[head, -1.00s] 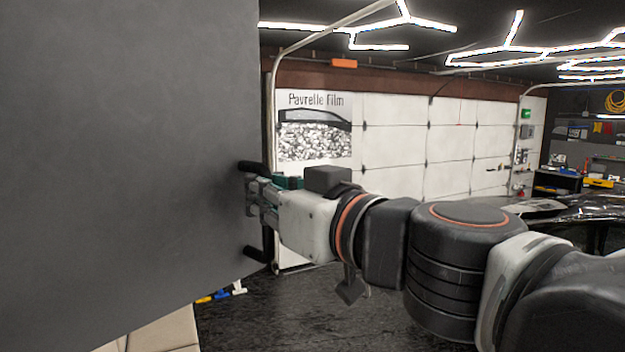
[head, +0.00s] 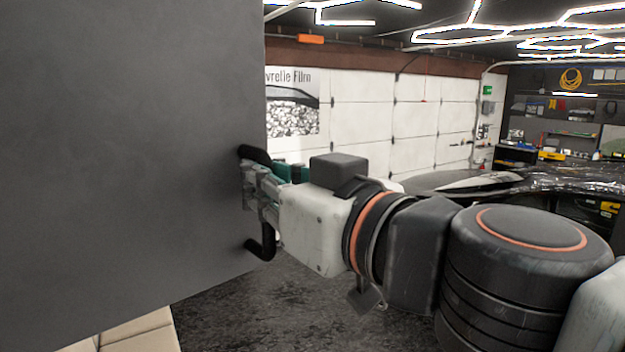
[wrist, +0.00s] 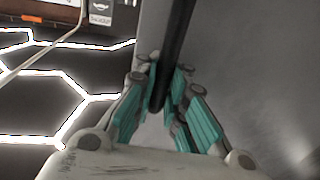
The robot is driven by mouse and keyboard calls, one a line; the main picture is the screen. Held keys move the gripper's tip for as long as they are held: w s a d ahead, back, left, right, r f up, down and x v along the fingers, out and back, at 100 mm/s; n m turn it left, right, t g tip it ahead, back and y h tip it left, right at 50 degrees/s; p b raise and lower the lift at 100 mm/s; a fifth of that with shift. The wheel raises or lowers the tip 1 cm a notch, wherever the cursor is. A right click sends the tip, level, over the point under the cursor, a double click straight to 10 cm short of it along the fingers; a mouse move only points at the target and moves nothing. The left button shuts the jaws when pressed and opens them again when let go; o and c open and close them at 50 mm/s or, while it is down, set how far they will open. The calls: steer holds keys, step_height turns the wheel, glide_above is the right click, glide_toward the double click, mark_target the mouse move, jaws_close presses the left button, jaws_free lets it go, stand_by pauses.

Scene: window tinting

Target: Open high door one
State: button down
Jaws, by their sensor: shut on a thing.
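A large flat dark grey door panel (head: 120,150) fills the left of the head view. A black bar handle (head: 262,246) stands upright near its right edge, its middle hidden behind my gripper (head: 250,188). My gripper is shut on the handle between the two ends. In the wrist view the black handle (wrist: 177,50) runs between the teal-padded fingers of my gripper (wrist: 165,100), with the grey door face (wrist: 255,60) just beside them on the right.
A white sectional garage door (head: 370,125) with a film poster (head: 292,105) stands behind. A dark car (head: 540,182) is at the right, before shelves. Dark floor (head: 310,310) is open below my arm. A beige padded thing (head: 130,330) lies under the panel.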

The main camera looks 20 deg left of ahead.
steer(key=c, duration=1.6)
jaws_free()
steer(key=shift+d, duration=0.1)
steer(key=v, duration=0.7)
steer(key=shift+s+d, duration=0.2)
steer(key=w+d+f+m+h+b, duration=0.1)
steer(key=w+d+f+h+b, duration=0.15)
steer(key=f+b, duration=0.8)
steer(key=w+d+f+m+g+h+b, duration=0.15)
steer(key=d+f+b, duration=0.25)
steer(key=f, duration=1.3)
steer(key=w+d+f+m+h+b, duration=0.1)
steer(key=w+d+f+h+b, duration=0.15)
steer(key=f+b, duration=0.75)
steer(key=d+f+m+h+b, duration=0.2)
steer(key=d+f+b, duration=0.2)
steer(key=f, duration=0.7)
steer(key=d+f+m+g+h+b, duration=0.1)
steer(key=d+f+m+h+b, duration=0.2)
steer(key=d+f, duration=0.6)
steer(key=d+f+m+g+h+b, duration=0.1)
steer(key=d+f+b, duration=0.4)
steer(key=f, duration=0.8)
steer(key=shift+s+d+f+m+h, duration=0.4)
steer(key=shift+d+m+h, duration=0.35)
steer(key=shift+d+h, duration=0.45)
